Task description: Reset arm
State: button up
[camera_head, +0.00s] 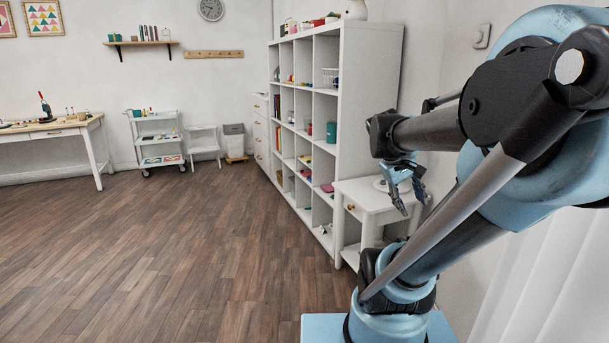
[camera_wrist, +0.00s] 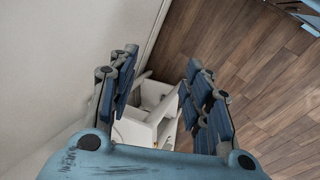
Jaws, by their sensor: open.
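My arm reaches in from the right side of the head view, folded, with its lower part in front of the base. My gripper (camera_head: 405,192) hangs with its fingers pointing down, close in the picture to a small white side table (camera_head: 352,208). In the wrist view my gripper (camera_wrist: 160,85) shows its two blue-padded finger sets spread well apart. It is open and nothing is between the fingers. The white side table (camera_wrist: 155,118) shows below and beyond them, apart from the fingertips as far as I can tell.
A tall white cubby shelf (camera_head: 340,100) stands left of the side table. A white wall is close on the right. The wooden floor (camera_head: 170,240) is clear. A white cart (camera_head: 158,140), a stool (camera_head: 203,140), a bin (camera_head: 234,140) and a desk (camera_head: 50,128) stand at the back.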

jog(key=s+a+f+m+y, duration=0.2)
jog(key=s+a+f+y, duration=0.3)
jog(key=s+a+f, duration=0.3)
jog(key=a+f, duration=0.3)
jog(key=shift+s+a+f+t, duration=0.15)
jog(key=shift+a+t, duration=0.1)
jog(key=shift+t, duration=0.05)
